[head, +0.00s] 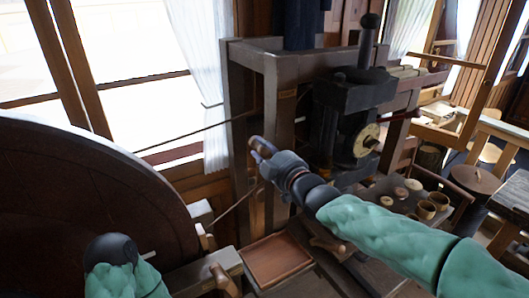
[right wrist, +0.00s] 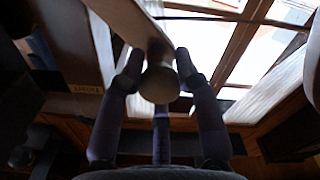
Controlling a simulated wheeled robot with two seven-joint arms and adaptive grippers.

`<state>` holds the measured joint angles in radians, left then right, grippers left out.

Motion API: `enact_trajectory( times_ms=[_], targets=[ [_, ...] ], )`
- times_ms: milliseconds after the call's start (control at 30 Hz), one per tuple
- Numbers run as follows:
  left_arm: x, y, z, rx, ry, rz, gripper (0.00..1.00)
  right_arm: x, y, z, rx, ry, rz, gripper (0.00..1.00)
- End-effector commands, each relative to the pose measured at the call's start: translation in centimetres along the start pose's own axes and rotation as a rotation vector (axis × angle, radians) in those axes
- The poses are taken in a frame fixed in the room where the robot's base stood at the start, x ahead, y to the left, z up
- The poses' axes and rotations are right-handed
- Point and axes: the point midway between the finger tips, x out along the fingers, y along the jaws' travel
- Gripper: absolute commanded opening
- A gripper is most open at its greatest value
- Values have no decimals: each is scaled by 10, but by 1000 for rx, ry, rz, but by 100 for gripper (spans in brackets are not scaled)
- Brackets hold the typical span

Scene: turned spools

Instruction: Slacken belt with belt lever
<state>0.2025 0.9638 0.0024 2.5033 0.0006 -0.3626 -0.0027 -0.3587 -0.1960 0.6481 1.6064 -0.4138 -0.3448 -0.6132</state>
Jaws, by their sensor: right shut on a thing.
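The belt lever (head: 264,143) is a wooden handle in front of the lathe's left post. My right gripper (head: 262,153) is shut on it. In the right wrist view the lever (right wrist: 128,22) is a pale bar ending in a rounded knob (right wrist: 160,82), with the fingers around the knob. The belt (head: 195,132) runs as a dark line from the large dark wheel (head: 90,200) toward the lathe, with a lower run (head: 238,202) beneath. I cannot tell how taut it is. My left arm shows at the lower left; its gripper does not show.
The black lathe headstock (head: 345,105) with a brass-coloured disc (head: 367,140) stands right of the lever. A shallow reddish tray (head: 275,262) lies at the bottom middle.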

Motion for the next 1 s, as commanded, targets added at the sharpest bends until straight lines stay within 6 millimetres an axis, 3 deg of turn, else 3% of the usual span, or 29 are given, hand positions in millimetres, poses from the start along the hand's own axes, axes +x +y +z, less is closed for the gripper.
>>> enact_trajectory(
  times_ms=[267,300,400,767,1000],
  targets=[
    [0,0,0,0,0,0,0,1,-7,4,3,-8,-12,0],
    [0,0,0,0,0,0,0,1,-7,4,3,-8,-13,36],
    [0,0,0,0,0,0,0,1,-7,4,2,-8,-12,58],
    [0,0,0,0,0,0,0,-2,-3,2,1,-3,-5,58],
    [0,0,0,0,0,0,0,-27,-1,1,1,-3,-3,58]
  ],
)
